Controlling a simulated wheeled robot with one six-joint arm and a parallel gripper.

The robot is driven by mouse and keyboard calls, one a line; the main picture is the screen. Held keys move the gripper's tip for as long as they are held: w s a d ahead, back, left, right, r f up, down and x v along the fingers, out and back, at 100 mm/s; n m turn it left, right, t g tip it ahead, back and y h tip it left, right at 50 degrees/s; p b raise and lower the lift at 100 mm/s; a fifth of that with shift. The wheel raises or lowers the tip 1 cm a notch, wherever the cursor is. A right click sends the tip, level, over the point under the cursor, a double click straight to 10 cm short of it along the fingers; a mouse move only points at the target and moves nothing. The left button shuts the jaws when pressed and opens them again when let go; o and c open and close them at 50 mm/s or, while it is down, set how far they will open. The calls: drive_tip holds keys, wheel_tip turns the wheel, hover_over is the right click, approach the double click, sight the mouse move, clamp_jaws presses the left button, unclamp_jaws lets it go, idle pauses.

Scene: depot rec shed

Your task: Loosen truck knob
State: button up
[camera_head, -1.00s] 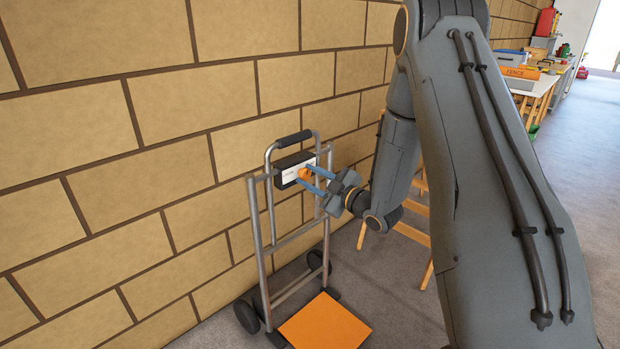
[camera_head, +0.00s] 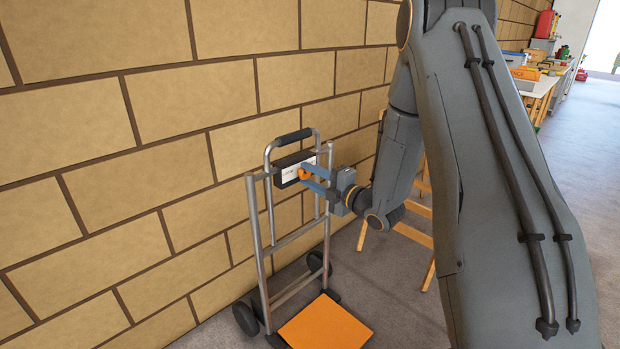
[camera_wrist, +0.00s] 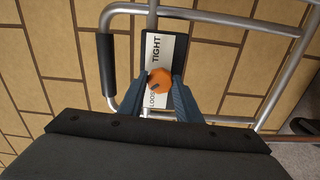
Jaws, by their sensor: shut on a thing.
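The hand truck (camera_head: 262,255) stands upright by the brick wall, with a grey tube frame, a black grip and an orange foot plate (camera_head: 326,322). A black box with a white label plate (camera_head: 289,172) is fixed near its top. The orange knob (camera_head: 304,173) sits on that plate and also shows in the wrist view (camera_wrist: 160,80). The label reads TIGHT at one end and LOOSE, partly hidden, at the other. The knob's dark mark lies toward the LOOSE end. My gripper (camera_wrist: 163,87) is shut on the knob, its blue fingers on either side.
The brick wall (camera_head: 130,200) is close behind the hand truck. A wooden stand (camera_head: 408,205) is behind my arm. A white table (camera_head: 540,88) with an orange box stands at the back right. Grey floor (camera_head: 585,180) is open at the right.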

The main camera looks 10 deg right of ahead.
drive_tip(key=shift+n, duration=0.4)
drive_tip(key=o, duration=1.1)
drive_tip(key=v, duration=0.7)
drive_tip(key=shift+s+d+p, duration=0.2)
drive_tip(key=shift+s+p, duration=0.1)
drive_tip(key=shift+s, duration=0.05)
drive_tip(key=shift+w, duration=0.1)
